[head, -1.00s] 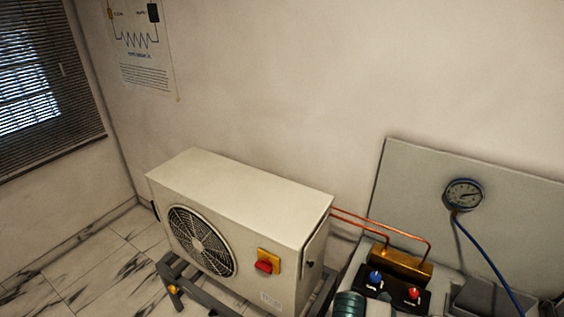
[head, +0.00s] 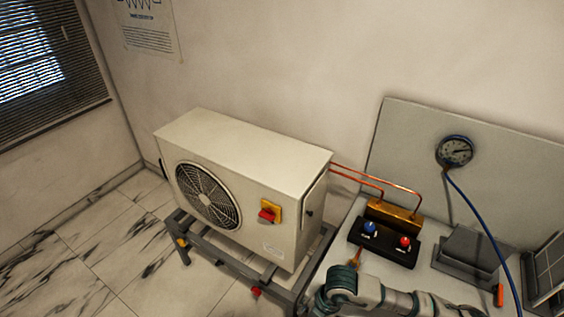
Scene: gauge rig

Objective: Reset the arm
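One of my arms (head: 385,296) shows at the bottom of the head view, low over the bench and in front of the valve block. Neither gripper's fingers can be made out. The white outdoor unit (head: 245,185) with a round fan grille stands on a grey frame (head: 230,268) at the centre. A red switch on a yellow plate (head: 270,212) sits on its front. The brass manifold (head: 394,214) and a black block with a blue knob (head: 369,229) and a red knob (head: 404,241) stand on the bench to the right. A round gauge (head: 455,151) is on the grey back panel.
Copper pipes (head: 385,176) run from the unit to the manifold. A blue hose (head: 485,228) hangs from the gauge past a grey box (head: 466,256). An orange-red item (head: 498,295) lies near the bench front. Marble floor (head: 100,255) is clear at left.

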